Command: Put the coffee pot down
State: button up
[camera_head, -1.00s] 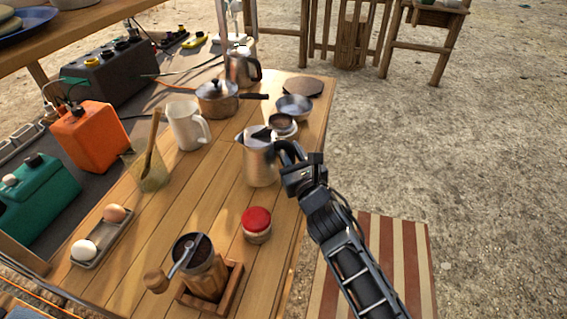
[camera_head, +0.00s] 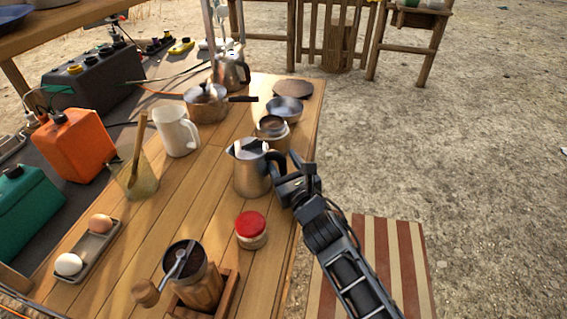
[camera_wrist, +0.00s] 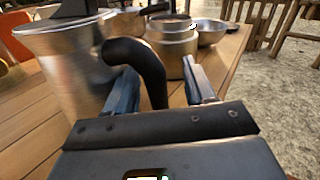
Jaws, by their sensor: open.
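The coffee pot (camera_head: 252,170) is a metal pot with a dark handle. It stands upright on the wooden table (camera_head: 213,160), near the right edge. In the wrist view the pot (camera_wrist: 75,75) fills the left side, and its black handle (camera_wrist: 140,62) curves down between my two fingers. My gripper (camera_head: 284,183) is at the handle side of the pot. In the wrist view the fingers (camera_wrist: 160,90) are open, one on each side of the handle. The right finger is clearly apart from it; whether the left one touches is hard to tell.
A metal canister (camera_head: 272,131) and a bowl (camera_head: 285,108) stand just behind the pot. A white pitcher (camera_head: 177,133) is to its left. A red-lidded jar (camera_head: 251,229) and a coffee grinder (camera_head: 196,277) are in front. Bare planks lie left of the pot.

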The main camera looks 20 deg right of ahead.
jog(key=shift+r, duration=0.25)
jog(key=s, duration=1.2)
jog(key=shift+a+b, duration=0.15)
jog(key=shift+b, duration=0.3)
jog(key=shift+f, duration=0.15)
jog(key=s+f+m+g+y, duration=0.1)
jog(key=s+f+m+g, duration=0.1)
jog(key=s+m, duration=1.7)
jog(key=s+r+m, duration=0.4)
jog(key=s+m, duration=0.4)
jog(key=m, duration=0.1)
jog(key=s+r+m+g, duration=0.1)
jog(key=s+r+m, duration=0.4)
jog(key=s+m, duration=0.4)
jog(key=shift+s+h, duration=0.3)
